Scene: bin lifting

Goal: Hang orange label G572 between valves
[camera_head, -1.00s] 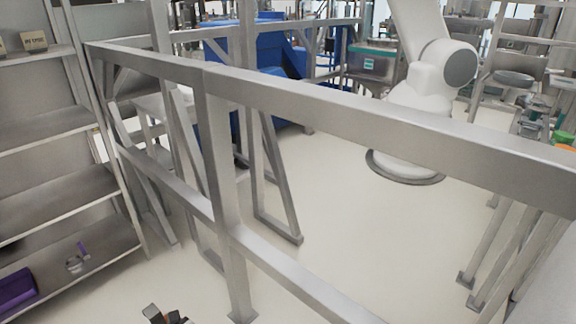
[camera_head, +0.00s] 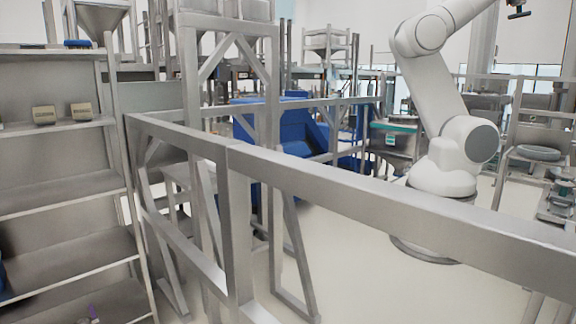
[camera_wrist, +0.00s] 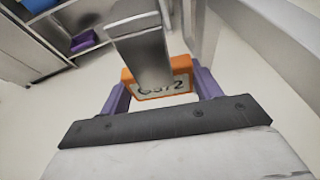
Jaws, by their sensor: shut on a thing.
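The orange label (camera_wrist: 181,64) shows in the wrist view, with a pale face and dark characters that partly read "572". Its first character is partly covered. My gripper (camera_wrist: 161,88) has its purple fingers at the label's two sides and is shut on it. A grey metal piece (camera_wrist: 143,50) stands in front of the label's middle and hides part of it; whether it is fixed to the label I cannot tell. The head view shows neither the label nor my gripper. I cannot make out any valves for sure.
A metal railing (camera_head: 330,190) crosses the head view. A shelf rack (camera_head: 60,190) with small boxes (camera_head: 44,115) stands at left. A white robot arm (camera_head: 440,110) stands behind the railing, near blue machinery (camera_head: 290,130). A purple bin (camera_wrist: 84,41) sits on a shelf in the wrist view.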

